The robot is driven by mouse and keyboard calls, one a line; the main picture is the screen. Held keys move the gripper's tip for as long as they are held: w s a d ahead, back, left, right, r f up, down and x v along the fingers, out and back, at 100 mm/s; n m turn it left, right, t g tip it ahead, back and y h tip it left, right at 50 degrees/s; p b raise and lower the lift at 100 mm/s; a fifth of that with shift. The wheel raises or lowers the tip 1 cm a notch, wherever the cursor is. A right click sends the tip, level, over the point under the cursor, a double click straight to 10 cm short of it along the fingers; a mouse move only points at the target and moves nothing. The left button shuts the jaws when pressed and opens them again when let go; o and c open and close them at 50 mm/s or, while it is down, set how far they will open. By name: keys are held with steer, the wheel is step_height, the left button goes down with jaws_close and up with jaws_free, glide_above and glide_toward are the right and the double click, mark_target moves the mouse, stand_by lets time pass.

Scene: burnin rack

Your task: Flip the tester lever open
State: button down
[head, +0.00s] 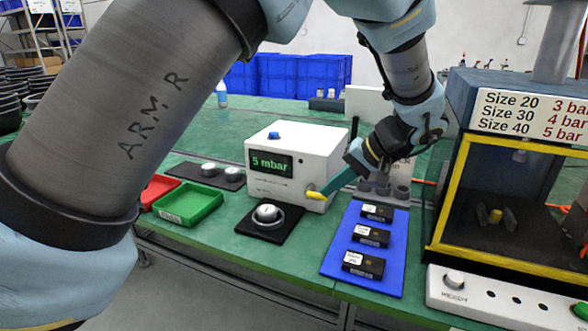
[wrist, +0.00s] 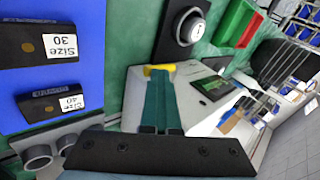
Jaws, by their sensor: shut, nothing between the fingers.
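The tester is a white box (head: 290,148) in the middle of the bench in the head view, with a screen (head: 270,164) reading "5 mbar". A yellow lever (head: 314,195) sits low on its front, near the right corner. My gripper (head: 325,189) reaches in from the right with its green fingers together and empty, tips at the lever. In the wrist view, the tips of my gripper (wrist: 159,75) meet the yellow lever (wrist: 150,69) and cover part of it. I cannot tell whether they press on it.
A blue mat (head: 335,258) with several black size blocks lies right of the tester. A black pad with a round metal piece (head: 268,214) lies in front. Green (head: 190,206) and red trays stand left. A yellow-framed test chamber (head: 440,190) blocks the right side.

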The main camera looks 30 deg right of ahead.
steer(key=shift+s+f, duration=0.45)
steer(key=shift+f, duration=0.1)
step_height(320, 180, up, 11)
steer(key=b, duration=0.1)
steer(key=shift+w, duration=0.4)
steer(key=w+a+f+n+g+p, duration=0.1)
steer(key=w+a+f+g, duration=0.1)
steer(key=w+a, duration=0.45)
steer(key=w+a+f+n+g+h, duration=0.1)
steer(key=w+a+f+g, duration=0.15)
steer(key=a, duration=0.65)
steer(key=w+a+f+n+g+p, duration=0.1)
steer(key=w+a, duration=0.4)
steer(key=a, duration=0.3)
steer(key=s+a+f+n+h+p, duration=0.1)
steer(key=s+a+n, duration=0.1)
steer(key=a, duration=0.9)
steer(key=s+a+f+n+h+p, duration=0.1)
steer(key=a+f+n, duration=0.1)
steer(key=a, duration=0.9)
steer(key=shift+s+f+n+h, duration=0.3)
steer(key=shift+s+n+h, duration=0.1)
steer(key=shift+n, duration=0.4)
